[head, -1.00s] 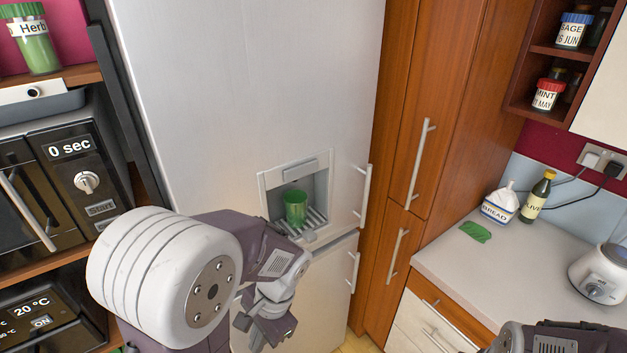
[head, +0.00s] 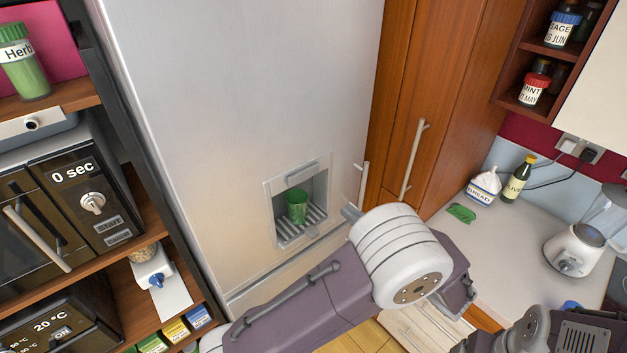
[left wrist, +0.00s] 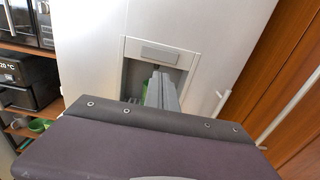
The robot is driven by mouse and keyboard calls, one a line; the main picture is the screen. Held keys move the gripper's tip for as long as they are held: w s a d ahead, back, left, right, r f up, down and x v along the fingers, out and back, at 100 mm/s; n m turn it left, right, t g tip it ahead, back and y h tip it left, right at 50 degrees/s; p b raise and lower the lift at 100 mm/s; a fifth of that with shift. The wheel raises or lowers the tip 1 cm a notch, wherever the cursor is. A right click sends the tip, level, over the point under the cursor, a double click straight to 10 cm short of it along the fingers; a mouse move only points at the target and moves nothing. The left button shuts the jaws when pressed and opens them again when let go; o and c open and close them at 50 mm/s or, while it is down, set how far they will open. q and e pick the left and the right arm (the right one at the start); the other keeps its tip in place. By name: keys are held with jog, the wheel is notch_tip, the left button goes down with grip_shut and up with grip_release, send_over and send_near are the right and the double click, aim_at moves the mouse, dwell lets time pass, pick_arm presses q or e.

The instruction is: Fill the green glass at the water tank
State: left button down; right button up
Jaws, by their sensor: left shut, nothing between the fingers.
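The green glass (head: 297,206) stands upright on the slatted grille inside the water tank's recess (head: 318,190) in the tall silver-grey front. In the left wrist view a sliver of the glass (left wrist: 145,86) shows beside my fingers, which hide the rest. My left gripper (left wrist: 160,82) is shut and empty, pointing towards the recess (left wrist: 155,54). In the head view my left arm crosses below and right of the recess. A white wrist joint there hides most of the gripper. Part of my right arm shows at the bottom right, but its fingers are not visible.
A vertical door handle (head: 362,186) is close to the right of the recess, near my left arm. Wooden cupboards (head: 440,90) stand further right, then a counter with a blender (head: 580,245). Shelves with a microwave (head: 70,200) are at left.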

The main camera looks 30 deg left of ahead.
aim_at(305, 177)
pick_arm(q)
jog(key=p+x, duration=0.6)
jog(key=x, duration=0.7)
jog(key=shift+a+r, duration=0.1)
jog(key=shift+r, duration=0.05)
jog(key=shift+w+a, duration=0.1)
jog(key=shift+a, duration=0.25)
